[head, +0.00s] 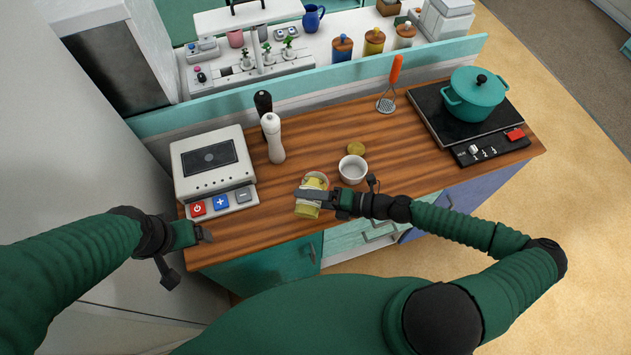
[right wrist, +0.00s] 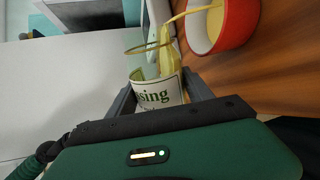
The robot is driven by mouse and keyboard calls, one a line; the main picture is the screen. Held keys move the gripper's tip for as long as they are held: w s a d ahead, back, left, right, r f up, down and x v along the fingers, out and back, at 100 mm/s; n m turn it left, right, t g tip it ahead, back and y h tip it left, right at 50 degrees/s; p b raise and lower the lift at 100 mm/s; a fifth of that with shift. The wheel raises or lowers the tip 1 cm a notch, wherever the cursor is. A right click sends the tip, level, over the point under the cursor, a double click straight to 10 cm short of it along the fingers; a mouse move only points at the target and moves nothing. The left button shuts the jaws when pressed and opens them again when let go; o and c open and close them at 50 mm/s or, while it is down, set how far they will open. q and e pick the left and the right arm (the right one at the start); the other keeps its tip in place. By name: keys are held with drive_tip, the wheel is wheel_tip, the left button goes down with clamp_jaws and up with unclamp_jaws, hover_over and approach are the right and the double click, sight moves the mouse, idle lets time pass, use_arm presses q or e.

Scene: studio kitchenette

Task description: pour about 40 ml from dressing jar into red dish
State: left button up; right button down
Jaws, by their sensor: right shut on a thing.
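The dressing jar (head: 308,211) is held tilted over the counter in my right gripper (head: 318,197). In the right wrist view its white label (right wrist: 157,94) reads "sing", and the gripper fingers (right wrist: 161,88) close on both sides of it. The jar's mouth is open, and a thin yellow stream (right wrist: 184,14) runs from it into the red dish (right wrist: 238,28). The dish is white inside and has yellow dressing in it. In the head view the dish is mostly hidden behind the jar and gripper. My left gripper (head: 205,236) is at the counter's left front; its jaw opening is unclear.
A white bowl (head: 352,169) stands close to the right of the jar, with a yellowish lid (head: 356,148) behind it. A white mill (head: 272,140) and a dark mill (head: 263,103) stand behind. A white appliance (head: 211,165) is left; a teal pot (head: 474,97) is right.

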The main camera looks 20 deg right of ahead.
drive_tip(key=shift+s+f+n+t+b, duration=0.1)
drive_tip(key=shift+f+n+t+b, duration=0.2)
drive_tip(key=shift+f+n+b, duration=0.35)
wheel_tip(320, 180, up, 2)
drive_tip(key=shift+r+n+p, duration=0.1)
drive_tip(key=shift+n+p, duration=0.25)
drive_tip(key=shift+p, duration=0.45)
use_arm(q)
drive_tip(key=shift+s+x, duration=0.25)
drive_tip(key=shift+x, duration=0.75)
drive_tip(key=shift+f, duration=0.1)
drive_tip(key=shift+f, duration=0.1)
use_arm(e)
drive_tip(key=shift+r+n+t+h, duration=0.3)
drive_tip(key=shift+n+t, duration=0.3)
drive_tip(key=shift+n, duration=0.4)
drive_tip(key=shift+f, duration=0.1)
